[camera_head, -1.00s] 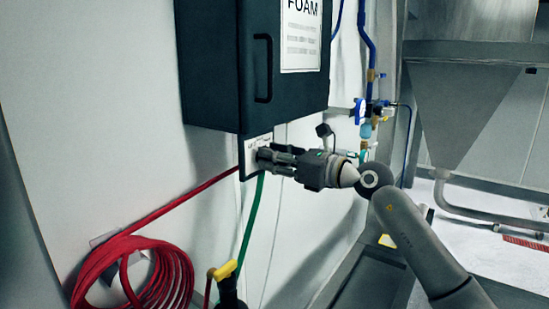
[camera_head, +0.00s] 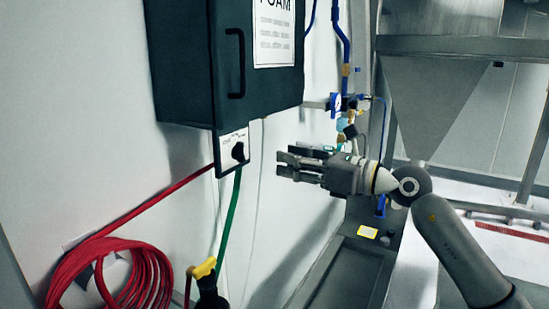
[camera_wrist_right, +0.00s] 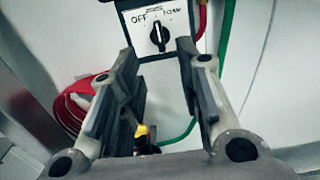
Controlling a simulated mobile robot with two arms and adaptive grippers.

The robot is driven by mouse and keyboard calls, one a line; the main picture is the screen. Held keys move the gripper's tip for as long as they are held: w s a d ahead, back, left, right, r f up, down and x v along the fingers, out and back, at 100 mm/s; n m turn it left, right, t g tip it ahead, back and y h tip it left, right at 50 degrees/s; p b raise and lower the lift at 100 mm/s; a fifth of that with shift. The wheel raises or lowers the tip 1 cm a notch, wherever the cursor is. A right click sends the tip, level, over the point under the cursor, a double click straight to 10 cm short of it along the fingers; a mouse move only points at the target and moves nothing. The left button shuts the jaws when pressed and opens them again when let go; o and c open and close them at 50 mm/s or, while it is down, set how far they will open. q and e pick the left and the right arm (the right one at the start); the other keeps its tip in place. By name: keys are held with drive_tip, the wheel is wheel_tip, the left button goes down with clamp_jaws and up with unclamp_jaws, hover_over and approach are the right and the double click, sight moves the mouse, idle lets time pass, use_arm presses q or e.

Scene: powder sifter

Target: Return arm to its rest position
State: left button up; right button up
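My right gripper (camera_head: 285,163) is in the middle of the head view, at the end of my right arm, pointing left. Its fingers are apart with nothing between them. It hangs in free air to the right of a small white switch panel with a black knob (camera_head: 238,151), clear of it. In the right wrist view the open fingers (camera_wrist_right: 158,75) frame the same panel, where the black knob (camera_wrist_right: 159,36) stands upright beside the word OFF. My left gripper is not in view.
A dark cabinet (camera_head: 195,60) marked FOAM hangs above the panel. A red coiled hose (camera_head: 105,275) and a yellow-handled nozzle (camera_head: 204,268) are at lower left. Blue pipes with valves (camera_head: 337,103) run up the wall behind the gripper. A metal hopper (camera_head: 430,100) stands at right.

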drive_tip(key=shift+s+d, duration=0.35)
drive_tip(key=shift+d, duration=0.05)
